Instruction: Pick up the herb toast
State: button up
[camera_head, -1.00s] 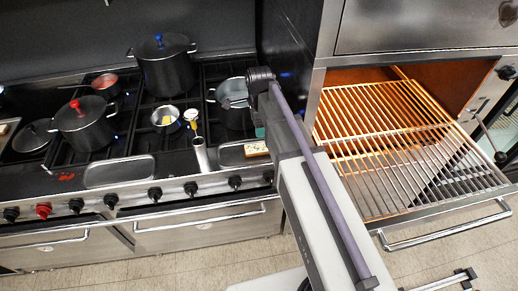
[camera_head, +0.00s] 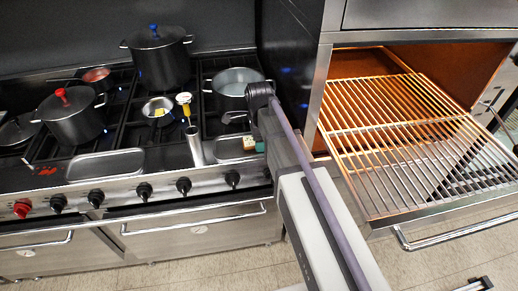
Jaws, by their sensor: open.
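What looks like the herb toast (camera_head: 249,143) is a small pale piece with green specks. It lies at the right end of the stove front, in or on a shallow steel tray (camera_head: 228,152), left of my arm. It is small in view and my arm partly covers it. My gripper (camera_head: 234,118) is a small dark shape at the arm's end, above and a little left of the toast, in front of the grey pot. It is open and appears apart from the toast. Its fingertips are hard to make out.
An open grey pot (camera_head: 237,90) stands just behind my gripper. A steel cylinder (camera_head: 195,146), a thermometer (camera_head: 184,98) and a small pan (camera_head: 158,112) are to the left. Lidded pots (camera_head: 157,60) stand further left. A pulled-out oven rack (camera_head: 410,140) is at right.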

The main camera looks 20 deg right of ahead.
jog(key=shift+r, duration=0.15)
jog(key=c, duration=0.8)
jog(key=shift+r, duration=0.1)
notch_tip(320, 180, up, 10)
jog(key=p, duration=1)
